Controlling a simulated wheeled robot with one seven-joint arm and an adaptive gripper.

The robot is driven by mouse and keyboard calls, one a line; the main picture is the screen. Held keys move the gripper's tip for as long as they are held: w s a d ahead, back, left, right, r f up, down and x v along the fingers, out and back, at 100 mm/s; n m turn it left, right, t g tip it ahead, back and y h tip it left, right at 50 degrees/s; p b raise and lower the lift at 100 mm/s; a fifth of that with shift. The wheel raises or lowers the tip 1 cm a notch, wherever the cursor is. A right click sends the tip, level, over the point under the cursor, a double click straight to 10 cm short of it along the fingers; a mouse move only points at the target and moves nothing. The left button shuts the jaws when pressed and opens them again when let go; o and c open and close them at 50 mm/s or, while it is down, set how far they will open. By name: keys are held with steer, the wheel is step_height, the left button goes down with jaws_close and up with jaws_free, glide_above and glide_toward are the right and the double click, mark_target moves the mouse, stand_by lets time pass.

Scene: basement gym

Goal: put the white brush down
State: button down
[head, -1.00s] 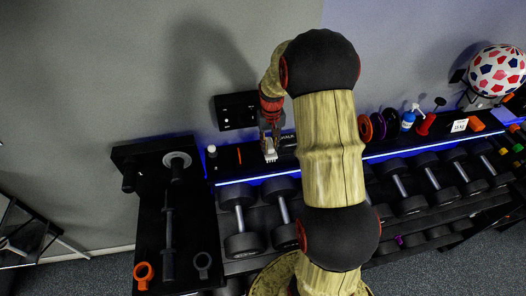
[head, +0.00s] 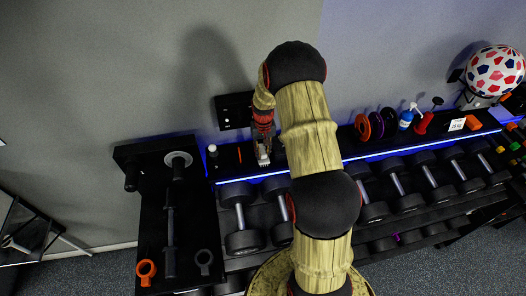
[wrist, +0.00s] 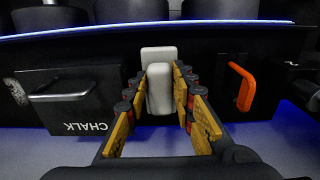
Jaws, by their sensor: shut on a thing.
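The white brush (wrist: 160,85) is between the fingers of my gripper (wrist: 161,76) in the wrist view, and the fingers are shut on it. In the head view the brush (head: 262,155) shows as a small pale piece below my gripper (head: 263,138), over the black shelf top above the dumbbells. I cannot tell whether the brush touches the shelf top. My arm hides part of the shelf to the right of it.
A black box marked CHALK (wrist: 70,103) stands left of the brush in the wrist view. An orange handle-shaped thing (wrist: 242,86) is to the right. Dumbbells (head: 240,218) fill the rack below. A blue spray bottle (head: 406,119) stands farther right on the shelf.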

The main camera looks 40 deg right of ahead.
steer(key=shift+f, duration=0.15)
steer(key=c, duration=1.8)
jaws_free()
steer(key=shift+o, duration=0.2)
